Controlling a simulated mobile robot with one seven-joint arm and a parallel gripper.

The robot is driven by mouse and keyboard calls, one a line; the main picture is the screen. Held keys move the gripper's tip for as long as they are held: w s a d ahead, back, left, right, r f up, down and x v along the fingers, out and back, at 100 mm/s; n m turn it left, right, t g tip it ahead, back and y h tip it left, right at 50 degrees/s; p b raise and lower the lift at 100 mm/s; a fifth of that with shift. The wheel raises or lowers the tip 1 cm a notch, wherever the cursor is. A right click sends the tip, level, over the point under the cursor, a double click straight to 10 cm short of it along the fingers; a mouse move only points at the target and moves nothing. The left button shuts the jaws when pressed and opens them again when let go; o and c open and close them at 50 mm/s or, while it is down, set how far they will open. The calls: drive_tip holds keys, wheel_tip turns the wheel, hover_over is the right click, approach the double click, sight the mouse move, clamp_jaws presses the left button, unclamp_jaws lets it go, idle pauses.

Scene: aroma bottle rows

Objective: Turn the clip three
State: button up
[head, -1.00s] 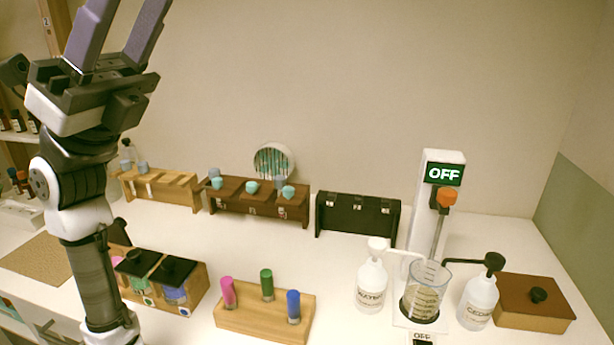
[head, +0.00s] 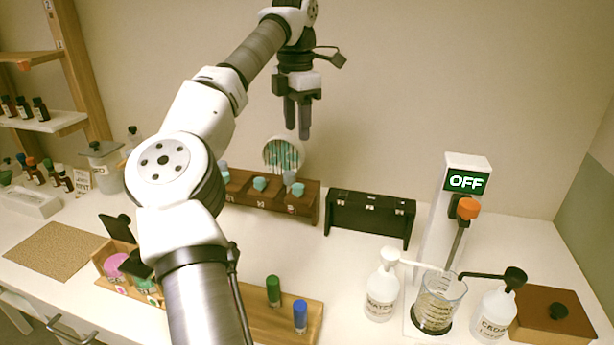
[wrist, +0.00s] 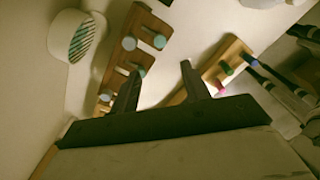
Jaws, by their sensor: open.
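My gripper (head: 297,121) is open and empty, pointing down in the air above the back of the counter. Its two fingers also show in the wrist view (wrist: 161,72), apart with nothing between them. Below it stands a dark brown wooden rack (head: 268,208) with several teal-capped bottles and small metal clips on its front; my arm hides its left end. To the right, a black rack (head: 368,219) carries several small silver clips along its top front. Which clip is number three cannot be read. The gripper touches neither rack.
A light wooden block (head: 265,318) holds green and blue tubes (head: 300,316) at the front. A dispenser tower reading OFF (head: 467,181), a beaker (head: 438,303), two pump bottles and a brown box (head: 553,322) stand right. A round striped disc (head: 283,154) is behind the brown rack.

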sight(298, 186)
wheel_tip(298, 186, down, 14)
drive_tip(key=shift+r, duration=0.1)
idle(0.4)
drive_tip(key=c, duration=1)
